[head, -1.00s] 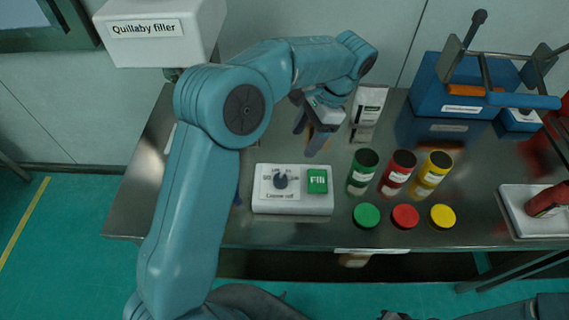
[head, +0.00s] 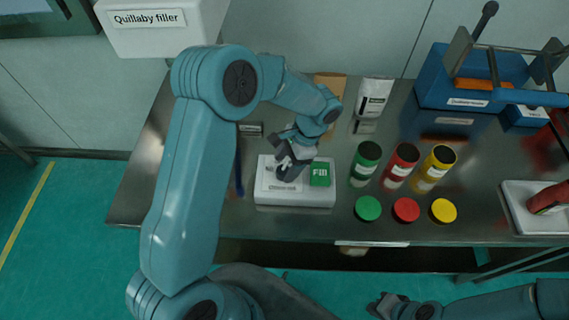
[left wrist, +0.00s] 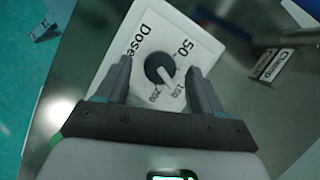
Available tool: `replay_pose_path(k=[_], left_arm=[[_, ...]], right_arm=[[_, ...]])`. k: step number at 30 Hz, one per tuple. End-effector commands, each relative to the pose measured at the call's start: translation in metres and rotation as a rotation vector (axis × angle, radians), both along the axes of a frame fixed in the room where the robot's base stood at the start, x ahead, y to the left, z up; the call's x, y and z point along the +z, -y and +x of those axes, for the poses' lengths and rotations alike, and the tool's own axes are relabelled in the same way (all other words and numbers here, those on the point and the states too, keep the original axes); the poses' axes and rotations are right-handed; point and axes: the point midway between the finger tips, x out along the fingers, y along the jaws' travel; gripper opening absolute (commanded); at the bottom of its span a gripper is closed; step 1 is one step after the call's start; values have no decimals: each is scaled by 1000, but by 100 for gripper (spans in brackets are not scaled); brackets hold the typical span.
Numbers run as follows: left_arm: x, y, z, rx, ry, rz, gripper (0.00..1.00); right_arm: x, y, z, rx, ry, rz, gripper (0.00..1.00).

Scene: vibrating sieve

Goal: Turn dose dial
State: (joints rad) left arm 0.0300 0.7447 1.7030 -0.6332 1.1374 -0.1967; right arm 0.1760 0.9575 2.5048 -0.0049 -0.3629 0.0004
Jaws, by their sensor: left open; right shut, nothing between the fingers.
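The dose dial is a dark round knob (left wrist: 160,67) with a white pointer line, on a white control box (head: 315,199). In the left wrist view the pointer slants down and right; a "50" shows above right of it, and smaller numbers below. My left gripper (head: 284,170) is over the dial and hides it in the head view. Its two fingers (left wrist: 158,72) are open, one on each side of the knob; I cannot tell if they touch it. A green Fill button (head: 320,174) sits right of the dial. My right gripper (head: 383,306) is shut and empty at the bottom edge.
Green (head: 366,158), red (head: 402,163) and yellow (head: 439,165) containers stand right of the box, with matching lids in front. A white pouch (head: 375,95) stands behind. A blue sieve machine (head: 455,90) and a white tray (head: 510,205) are further right.

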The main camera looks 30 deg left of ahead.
Motion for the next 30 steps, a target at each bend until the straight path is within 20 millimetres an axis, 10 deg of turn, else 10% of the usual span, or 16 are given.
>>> replay_pose_path(k=[14, 19, 30], left_arm=[[-17, -5, -3, 0, 1, -1, 67], [-17, -5, -3, 0, 1, -1, 13], [-18, -4, -2, 47, 3, -3, 13]], right_arm=[[3, 0, 0, 0, 0, 0, 0], [3, 0, 0, 0, 0, 0, 0], [-2, 0, 0, 0, 0, 0, 0]])
